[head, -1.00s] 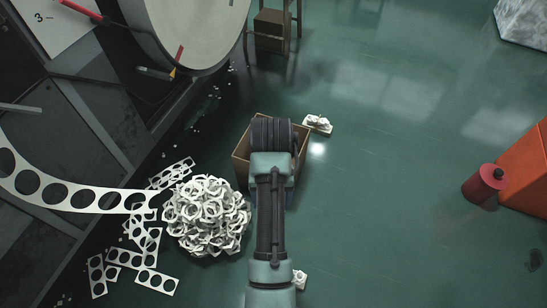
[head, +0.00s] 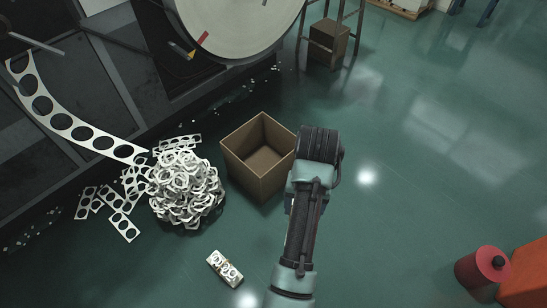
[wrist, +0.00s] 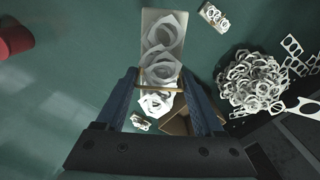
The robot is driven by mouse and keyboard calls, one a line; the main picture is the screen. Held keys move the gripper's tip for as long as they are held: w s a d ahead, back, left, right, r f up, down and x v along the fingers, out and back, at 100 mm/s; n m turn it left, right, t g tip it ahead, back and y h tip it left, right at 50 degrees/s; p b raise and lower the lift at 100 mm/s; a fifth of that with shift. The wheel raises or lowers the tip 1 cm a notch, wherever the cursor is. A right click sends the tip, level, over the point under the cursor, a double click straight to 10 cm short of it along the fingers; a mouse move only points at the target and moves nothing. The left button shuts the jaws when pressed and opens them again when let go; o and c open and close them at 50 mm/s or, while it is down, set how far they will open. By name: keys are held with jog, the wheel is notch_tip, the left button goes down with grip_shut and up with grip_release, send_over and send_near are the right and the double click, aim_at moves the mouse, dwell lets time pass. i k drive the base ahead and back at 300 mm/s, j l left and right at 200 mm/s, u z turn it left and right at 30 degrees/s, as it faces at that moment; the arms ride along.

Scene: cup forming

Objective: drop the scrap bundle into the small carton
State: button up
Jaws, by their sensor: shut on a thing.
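The scrap bundle (wrist: 163,42), pale punched pieces in a stack with a thin tan band, is between the fingers of my gripper (wrist: 160,76) in the wrist view. My gripper is shut on it and holds it above the floor. In the head view my arm hides the gripper and the bundle. The small carton (head: 245,166), brown and open-topped, stands on the floor just left of my arm's end, and nothing shows inside it. In the wrist view the carton (wrist: 178,123) is partly hidden behind the right finger.
Another banded bundle (head: 225,268) lies on the floor at front. A heap of scrap rings (head: 186,188) and loose punched strips lie left of the carton, beside the dark machine (head: 130,90). A red cylinder (head: 480,267) stands at right.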

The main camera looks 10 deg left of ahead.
aim_at(267, 169)
jog(key=i+l+u, duration=0.3)
jog(key=i+l, duration=0.15)
jog(key=i, duration=0.15)
jog(key=i+l+u, duration=0.25)
jog(key=i+l, duration=0.25)
jog(key=l, duration=0.1)
